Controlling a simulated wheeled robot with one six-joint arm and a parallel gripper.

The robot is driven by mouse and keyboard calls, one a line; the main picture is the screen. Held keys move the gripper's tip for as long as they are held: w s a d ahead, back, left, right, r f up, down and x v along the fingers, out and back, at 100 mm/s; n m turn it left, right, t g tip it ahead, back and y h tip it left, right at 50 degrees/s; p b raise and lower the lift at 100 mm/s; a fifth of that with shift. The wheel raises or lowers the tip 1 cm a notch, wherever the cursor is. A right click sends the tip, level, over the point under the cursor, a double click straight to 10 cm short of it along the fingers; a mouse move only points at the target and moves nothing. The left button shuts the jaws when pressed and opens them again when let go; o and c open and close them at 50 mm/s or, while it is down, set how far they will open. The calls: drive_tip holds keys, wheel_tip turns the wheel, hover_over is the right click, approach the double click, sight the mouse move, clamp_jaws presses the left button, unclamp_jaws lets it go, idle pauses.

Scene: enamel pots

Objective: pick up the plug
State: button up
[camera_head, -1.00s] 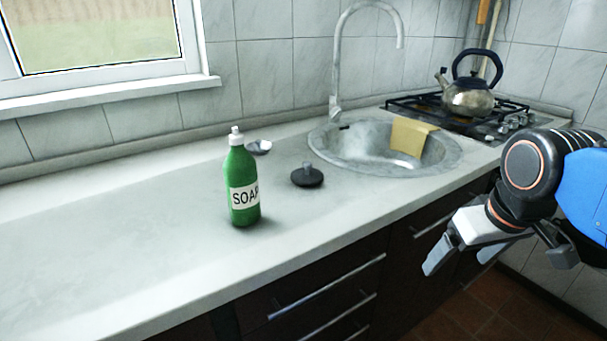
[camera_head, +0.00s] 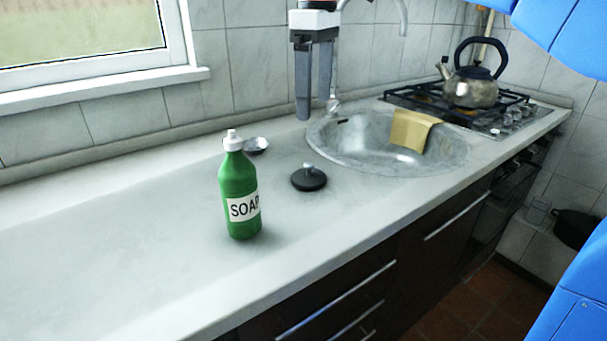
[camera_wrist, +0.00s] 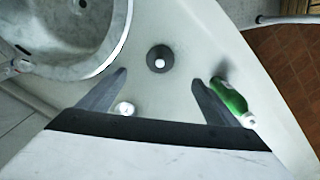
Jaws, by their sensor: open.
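The plug (camera_head: 309,178) is a black disc with a small grey knob, lying on the worktop between the soap bottle and the sink. It also shows in the wrist view (camera_wrist: 159,59), ahead of the fingertips and between their lines. My gripper (camera_head: 314,112) is raised over the back of the worktop, pointing down, its two grey fingers apart and empty. In the wrist view the open fingers (camera_wrist: 161,79) frame bare worktop, and the plug is not touched by either.
A green soap bottle (camera_head: 239,195) stands left of the plug. A kettle (camera_head: 471,87) sits on the hob. The left worktop is clear.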

drive_tip(key=a, duration=0.2)
approach(308, 163)
drive_tip(key=shift+n, duration=0.3)
drive_tip(key=f, duration=0.6)
drive_tip(key=shift+w+a, duration=0.1)
drive_tip(key=shift+a, duration=0.3)
drive_tip(key=shift+d+f, duration=0.2)
drive_tip(key=shift+f, duration=1.05)
drive_tip(key=shift+d+f, duration=0.15)
drive_tip(key=shift+f, duration=1.15)
drive_tip(key=c, duration=1.1)
